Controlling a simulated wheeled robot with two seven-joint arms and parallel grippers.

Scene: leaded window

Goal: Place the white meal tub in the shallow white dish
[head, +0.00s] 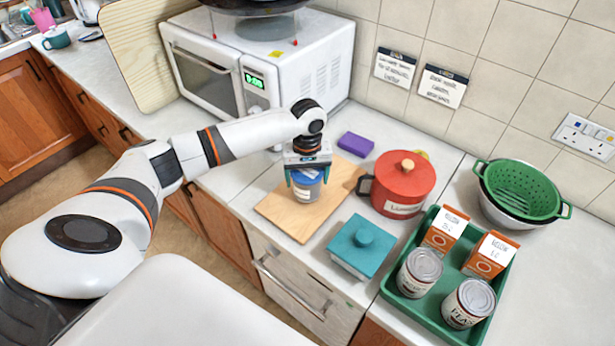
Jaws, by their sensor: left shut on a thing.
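My left gripper (307,181) reaches in from the left and is shut on a small tub (307,190) with blue on it and a pale label. The gripper's fingers hide part of its sides. The tub is upright, over the wooden board (283,216); I cannot tell whether it touches the board. I cannot make out for sure that this is the white meal tub. I see no shallow white dish in the head view. My right gripper is not in view.
A red lidded pot (404,187) stands right of the board, a teal lidded dish (361,246) in front. A green tray (408,308) holds cans and cartons. A purple sponge (355,144) lies behind. A microwave (262,65) and green colander (521,190) stand farther back.

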